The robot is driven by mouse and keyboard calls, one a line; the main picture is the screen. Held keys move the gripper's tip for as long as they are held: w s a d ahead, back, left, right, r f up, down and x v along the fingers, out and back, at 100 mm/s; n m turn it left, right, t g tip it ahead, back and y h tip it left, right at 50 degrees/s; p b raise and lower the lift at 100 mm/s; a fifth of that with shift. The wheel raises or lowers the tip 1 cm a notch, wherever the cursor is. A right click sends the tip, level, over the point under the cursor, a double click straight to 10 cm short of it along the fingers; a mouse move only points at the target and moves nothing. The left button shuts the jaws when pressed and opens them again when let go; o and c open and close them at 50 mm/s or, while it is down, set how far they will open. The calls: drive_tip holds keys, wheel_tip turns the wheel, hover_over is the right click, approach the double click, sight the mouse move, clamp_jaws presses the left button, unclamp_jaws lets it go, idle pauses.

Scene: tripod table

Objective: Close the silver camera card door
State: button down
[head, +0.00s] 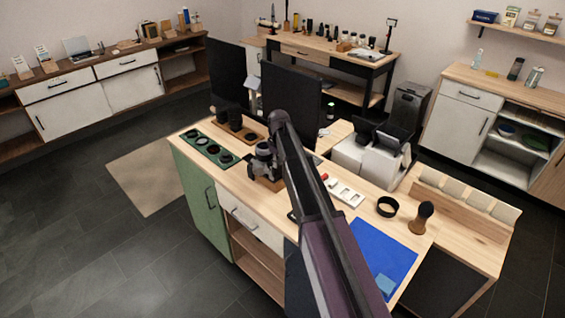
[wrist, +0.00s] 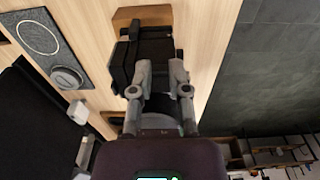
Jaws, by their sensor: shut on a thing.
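My gripper (wrist: 160,70) reaches down over the worktop, its two grey fingers closed on a dark, boxy camera (wrist: 155,47). The camera sits on a small wooden stand (wrist: 129,14); its visible surfaces look black rather than silver. In the head view my gripper (head: 264,152) is at the camera's place on the table, above a brown board (head: 268,184), and largely covers the camera. The card door cannot be made out in either view; the fingers and wrist hide that side.
A green tray (head: 192,136) with dark round pieces lies left of my gripper. A white slotted tray (head: 346,193), a black ring (head: 387,206), a brush (head: 421,217) and a blue mat (head: 381,250) lie to the right. Dark monitors (head: 292,98) stand behind.

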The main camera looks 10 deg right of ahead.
drive_tip(key=shift+w+a+g+h, duration=0.3)
drive_tip(key=shift+w+g+h, duration=0.2)
drive_tip(key=shift+g, duration=0.1)
drive_tip(key=shift+r, duration=0.1)
drive_tip(key=c, duration=0.6)
unclamp_jaws()
drive_tip(key=shift+w, duration=0.1)
drive_tip(key=s+d+m, duration=0.3)
drive_tip(key=s+m, duration=0.4)
drive_tip(key=s, duration=2.5)
drive_tip(key=shift+s+t+y, duration=0.15)
drive_tip(key=shift+t+y, duration=0.15)
drive_tip(key=shift+t, duration=0.1)
